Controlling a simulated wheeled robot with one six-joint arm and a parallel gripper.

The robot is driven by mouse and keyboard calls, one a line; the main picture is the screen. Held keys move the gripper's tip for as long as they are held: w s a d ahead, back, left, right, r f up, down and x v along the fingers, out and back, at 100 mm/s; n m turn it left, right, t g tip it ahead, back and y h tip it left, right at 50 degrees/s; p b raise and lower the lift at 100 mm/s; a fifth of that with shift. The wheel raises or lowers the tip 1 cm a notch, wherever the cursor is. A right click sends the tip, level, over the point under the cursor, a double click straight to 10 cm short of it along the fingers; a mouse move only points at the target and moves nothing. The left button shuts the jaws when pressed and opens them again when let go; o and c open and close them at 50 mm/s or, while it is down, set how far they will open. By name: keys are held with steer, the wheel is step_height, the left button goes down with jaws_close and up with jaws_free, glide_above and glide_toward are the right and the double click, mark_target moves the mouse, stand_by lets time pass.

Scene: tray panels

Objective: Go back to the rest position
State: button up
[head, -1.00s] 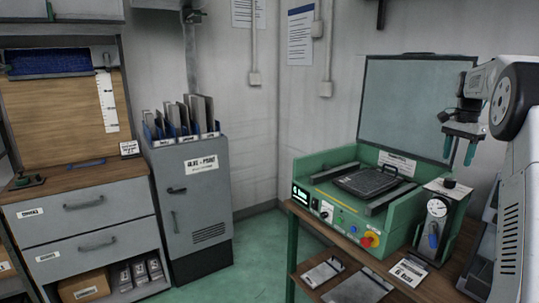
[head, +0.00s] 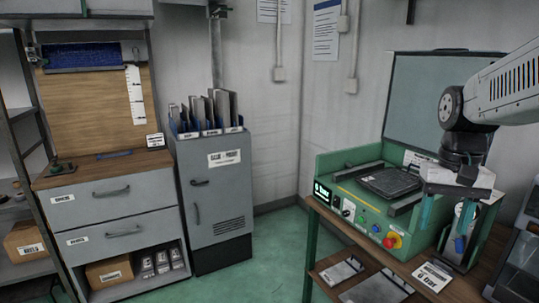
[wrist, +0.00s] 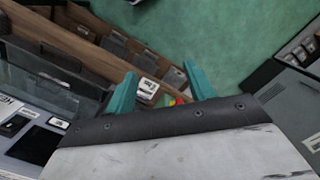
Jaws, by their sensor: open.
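My gripper (head: 448,212) hangs at the right of the head view, in front of the green machine's right end and the dial gauge. Its two teal fingers point down, apart, with nothing between them. The forearm reaches in from the right edge. In the wrist view my gripper (wrist: 160,72) shows its teal fingers spread and empty above the bench edge, shelf items and green floor. The gripper partly hides the gauge (head: 465,216).
The green machine (head: 346,208) with a dark ribbed plate (head: 391,181) stands on a wooden bench. A grey cabinet (head: 217,200) and a drawer unit (head: 120,205) stand left. A shelf rack with a cardboard box (head: 26,240) is at far left. Green floor (head: 262,262) lies clear between.

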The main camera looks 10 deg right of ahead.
steer(key=s+a+f+n+t, duration=0.2)
steer(key=s+a+n, duration=0.2)
steer(key=s+a, duration=0.7)
steer(key=s, duration=0.3)
steer(key=shift+f+n, duration=0.15)
steer(key=shift+n, duration=0.15)
steer(key=shift+a, duration=0.1)
